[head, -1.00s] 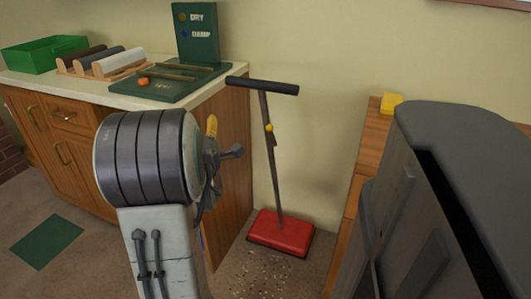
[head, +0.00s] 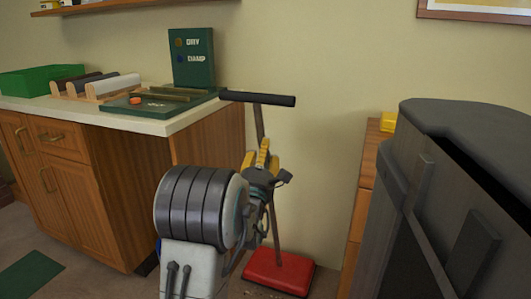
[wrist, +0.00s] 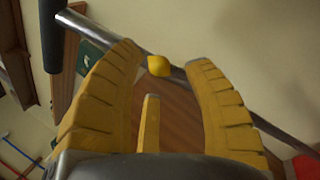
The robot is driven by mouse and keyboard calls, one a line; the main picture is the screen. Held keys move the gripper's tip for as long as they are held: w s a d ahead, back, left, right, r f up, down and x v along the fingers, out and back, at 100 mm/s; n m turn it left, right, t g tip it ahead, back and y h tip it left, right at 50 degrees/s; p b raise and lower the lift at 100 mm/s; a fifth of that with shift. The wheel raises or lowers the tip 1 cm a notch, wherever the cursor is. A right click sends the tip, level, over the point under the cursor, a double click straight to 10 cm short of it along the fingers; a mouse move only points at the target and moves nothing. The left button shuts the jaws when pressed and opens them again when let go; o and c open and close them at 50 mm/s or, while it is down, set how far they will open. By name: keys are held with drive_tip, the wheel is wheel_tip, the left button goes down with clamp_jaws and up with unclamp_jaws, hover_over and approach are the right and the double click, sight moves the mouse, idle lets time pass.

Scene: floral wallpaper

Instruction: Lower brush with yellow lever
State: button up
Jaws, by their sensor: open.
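The brush is a red floor sweeper head (head: 279,272) on the floor with a thin pole and a black T-handle (head: 257,98) at the top. The yellow lever (wrist: 159,66) is a small knob on the pole in the wrist view. My gripper (wrist: 168,62) is open, with its yellow fingers on either side of the lever and their tips near the pole. I cannot tell if they touch it. In the head view my gripper (head: 262,157) is in front of the pole and hides the lever. The red head also shows at the wrist view's lower right (wrist: 305,167).
A wooden cabinet with a pale counter (head: 185,120) stands left of the brush. It holds a green bin (head: 38,80), rollers and a green board (head: 193,58). A large dark grey object (head: 440,200) stands close on the right. A yellow block (head: 389,121) sits on a wooden unit behind it.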

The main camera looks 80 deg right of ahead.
drive_tip(key=shift+x, duration=1.65)
clamp_jaws()
drive_tip(key=shift+f, duration=0.1)
